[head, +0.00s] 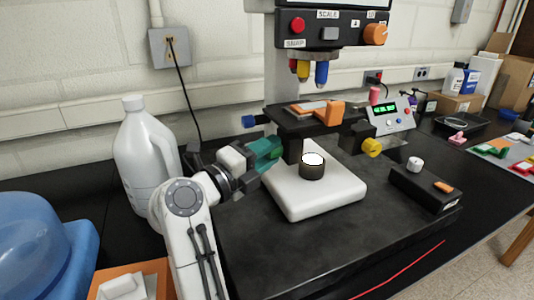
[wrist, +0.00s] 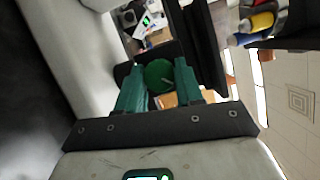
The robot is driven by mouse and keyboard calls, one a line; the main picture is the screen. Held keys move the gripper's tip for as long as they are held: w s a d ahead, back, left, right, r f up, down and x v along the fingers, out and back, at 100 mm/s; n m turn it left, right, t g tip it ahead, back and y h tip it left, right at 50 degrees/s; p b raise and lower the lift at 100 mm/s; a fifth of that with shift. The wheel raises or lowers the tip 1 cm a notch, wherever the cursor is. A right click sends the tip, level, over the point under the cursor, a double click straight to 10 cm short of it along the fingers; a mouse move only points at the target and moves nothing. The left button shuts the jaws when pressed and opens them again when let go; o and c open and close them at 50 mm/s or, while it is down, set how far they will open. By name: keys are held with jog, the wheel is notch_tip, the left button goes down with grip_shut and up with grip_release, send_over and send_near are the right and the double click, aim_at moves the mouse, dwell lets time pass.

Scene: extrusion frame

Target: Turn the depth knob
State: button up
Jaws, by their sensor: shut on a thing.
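A microscope-like device stands on a white base (head: 310,195), with a dark stage (head: 290,122) above it. In the wrist view a round green knob (wrist: 159,75) sits between my two teal fingers, which I take to be the depth knob. My gripper (head: 272,148) is at the left side of the device, shut on this knob, and it also shows in the wrist view (wrist: 160,88). In the head view the fingers hide most or all of the knob. I cannot read a depth label.
A blue knob (head: 250,121) is just above my gripper, and a yellow knob (head: 372,147) is across the stage. A white jug (head: 146,155) stands close to my arm at left. A black box (head: 426,188) stands at right. The dark slab in front is clear.

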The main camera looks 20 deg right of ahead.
jog(key=o, duration=1)
jog(key=b+v, duration=0.1)
jog(key=v, duration=1)
jog(key=shift+f, duration=0.1)
dwell(0.6)
